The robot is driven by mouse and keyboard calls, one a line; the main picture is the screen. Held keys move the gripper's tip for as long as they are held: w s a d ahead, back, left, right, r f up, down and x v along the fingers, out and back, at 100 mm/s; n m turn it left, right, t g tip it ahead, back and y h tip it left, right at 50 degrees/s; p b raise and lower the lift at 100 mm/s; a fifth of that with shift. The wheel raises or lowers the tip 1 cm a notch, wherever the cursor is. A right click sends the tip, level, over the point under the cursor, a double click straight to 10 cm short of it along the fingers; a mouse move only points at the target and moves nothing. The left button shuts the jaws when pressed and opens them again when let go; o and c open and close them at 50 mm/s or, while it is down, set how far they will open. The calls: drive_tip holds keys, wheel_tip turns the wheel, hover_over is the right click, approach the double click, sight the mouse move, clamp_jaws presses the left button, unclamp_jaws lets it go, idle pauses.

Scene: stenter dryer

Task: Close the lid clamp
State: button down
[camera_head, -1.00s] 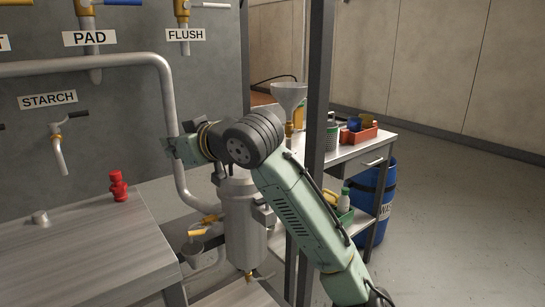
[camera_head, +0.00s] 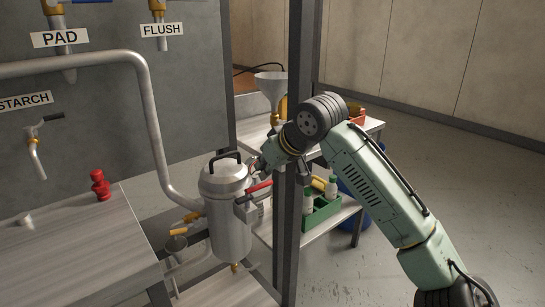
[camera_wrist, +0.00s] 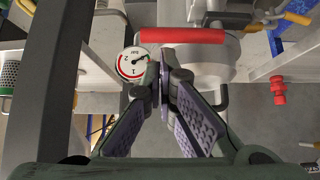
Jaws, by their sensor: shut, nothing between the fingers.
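A silver vessel (camera_head: 229,232) stands under the pipework in the head view, with a round lid (camera_head: 222,177) and a black loop handle on top. The lid clamp's red handle (camera_head: 259,187) sticks out at the vessel's right side, near horizontal and tilted slightly up to the right. In the wrist view the red handle (camera_wrist: 182,35) lies across, just beyond my fingertips. My gripper (camera_wrist: 164,78) is shut and empty, and appears apart from the handle. In the head view my gripper (camera_head: 258,163) is beside the lid's right edge, small and partly hidden. The clamp's latch is unclear.
A dark upright post (camera_head: 292,150) stands right of the vessel, close to my arm. A pressure gauge (camera_wrist: 132,64) sits left of my fingertips. A green crate of bottles (camera_head: 322,211) is on the shelf behind. A grey bench (camera_head: 85,250) with a red fitting (camera_head: 100,185) is at left.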

drive_tip(key=shift+x, duration=0.95)
